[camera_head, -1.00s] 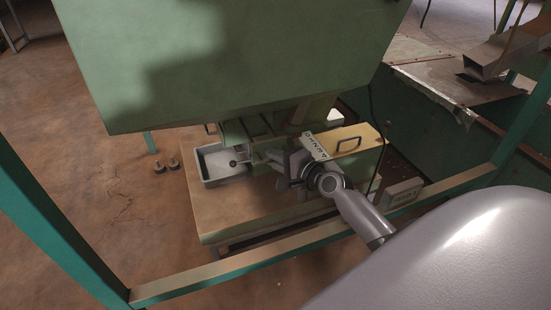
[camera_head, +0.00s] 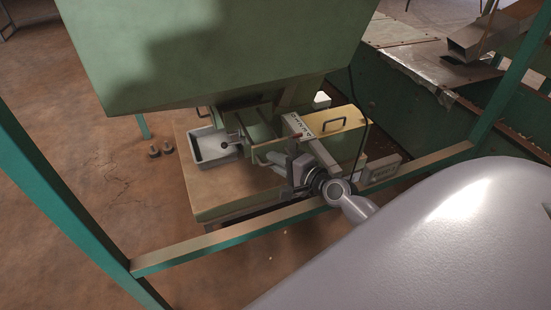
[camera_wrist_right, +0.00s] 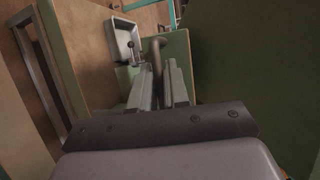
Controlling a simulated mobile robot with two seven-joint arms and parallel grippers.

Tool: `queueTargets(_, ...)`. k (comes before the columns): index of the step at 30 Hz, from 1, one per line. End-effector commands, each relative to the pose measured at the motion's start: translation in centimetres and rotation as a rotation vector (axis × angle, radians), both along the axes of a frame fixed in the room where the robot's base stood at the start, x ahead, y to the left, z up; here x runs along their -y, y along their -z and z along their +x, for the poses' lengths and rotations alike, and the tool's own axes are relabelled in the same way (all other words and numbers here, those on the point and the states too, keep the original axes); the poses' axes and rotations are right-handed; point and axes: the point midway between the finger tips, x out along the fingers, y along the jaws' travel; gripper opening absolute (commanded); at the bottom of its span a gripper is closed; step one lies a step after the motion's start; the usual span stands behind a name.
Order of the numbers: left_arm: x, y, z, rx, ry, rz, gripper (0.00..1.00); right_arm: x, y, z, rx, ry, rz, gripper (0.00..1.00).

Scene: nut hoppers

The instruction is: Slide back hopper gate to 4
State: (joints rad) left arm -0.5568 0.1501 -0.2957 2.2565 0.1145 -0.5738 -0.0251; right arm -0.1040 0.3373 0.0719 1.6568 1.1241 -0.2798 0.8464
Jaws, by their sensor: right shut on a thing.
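The green hopper (camera_head: 220,50) fills the upper left of the head view. Under it are the gate's rails and a numbered scale strip (camera_head: 299,125); I cannot read its digits or the gate's setting surely. My right gripper (camera_head: 278,159) is low beside the strip, its fingers pointing left toward the gate. The fingers partly hide the handle. My left gripper is not in view.
A pale tray (camera_head: 213,147) sits left of the gate. A yellow cover (camera_head: 335,122) with a dark handle is right of the strip. A green frame rail (camera_head: 230,238) crosses in front, below my right wrist. Small dark weights (camera_head: 160,149) lie on the floor.

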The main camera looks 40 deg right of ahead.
Motion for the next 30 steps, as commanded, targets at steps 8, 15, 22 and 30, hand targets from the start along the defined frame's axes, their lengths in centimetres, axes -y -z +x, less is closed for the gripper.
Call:
queueTargets(8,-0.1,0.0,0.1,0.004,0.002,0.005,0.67,-0.3,0.4,-0.3,-0.012,-0.008,0.004,0.36)
queueTargets(15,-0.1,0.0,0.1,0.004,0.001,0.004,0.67,-0.2,0.3,-0.2,-0.008,-0.005,0.003,0.36)
queueTargets(22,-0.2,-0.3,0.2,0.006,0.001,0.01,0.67,0.0,0.0,-1.3,-0.008,-0.003,0.0,0.36)
queueTargets(30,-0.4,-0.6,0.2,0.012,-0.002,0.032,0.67,0.6,-0.7,-4.7,-0.01,-0.005,0.001,0.36)
